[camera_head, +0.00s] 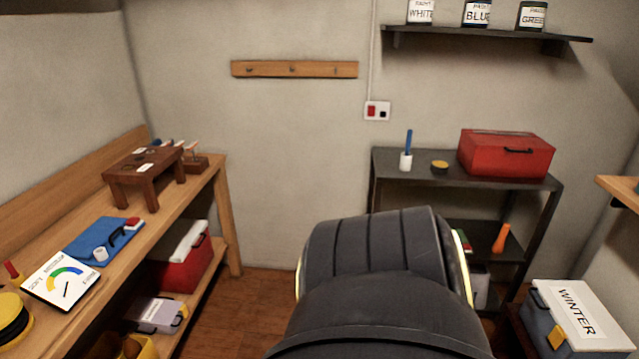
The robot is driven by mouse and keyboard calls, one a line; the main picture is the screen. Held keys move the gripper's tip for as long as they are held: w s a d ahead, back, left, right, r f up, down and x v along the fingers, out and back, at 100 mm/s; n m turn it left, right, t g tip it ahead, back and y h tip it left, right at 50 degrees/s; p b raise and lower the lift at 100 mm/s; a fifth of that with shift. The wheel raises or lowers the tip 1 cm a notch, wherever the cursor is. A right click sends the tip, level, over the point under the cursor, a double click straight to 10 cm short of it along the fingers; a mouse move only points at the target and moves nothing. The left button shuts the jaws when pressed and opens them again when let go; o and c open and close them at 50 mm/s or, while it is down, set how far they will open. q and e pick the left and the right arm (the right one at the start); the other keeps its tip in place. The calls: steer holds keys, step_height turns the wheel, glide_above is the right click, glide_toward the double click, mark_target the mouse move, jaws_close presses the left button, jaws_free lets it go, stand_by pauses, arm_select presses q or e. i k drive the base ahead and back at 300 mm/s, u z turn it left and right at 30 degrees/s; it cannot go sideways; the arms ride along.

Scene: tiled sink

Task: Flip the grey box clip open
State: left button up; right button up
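A grey box (553,317) with a white lid (577,312) marked "WINTER" stands at the lower right. A yellow clip (560,337) sits on its front near the lid edge, and the frame's edge cuts the box off. A smaller light grey box (158,313) with a label lies on the lower shelf of the left bench, with a small yellow-and-dark part at its right end. I cannot tell whether either box's fastening is open or shut. Neither of my grippers shows. A large dark part of my own body fills the lower middle.
A wooden bench (190,215) on the left holds a blue case (100,240), a gauge card (62,282) and a small wooden stand (145,165). A dark shelf rack (400,165) at the right back carries a red toolbox (505,155). Brown floor (245,310) shows between them.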

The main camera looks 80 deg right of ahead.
mark_target(558, 335)
steer(key=z, duration=3.05)
steer(key=i, duration=0.75)
steer(key=z, duration=2.3)
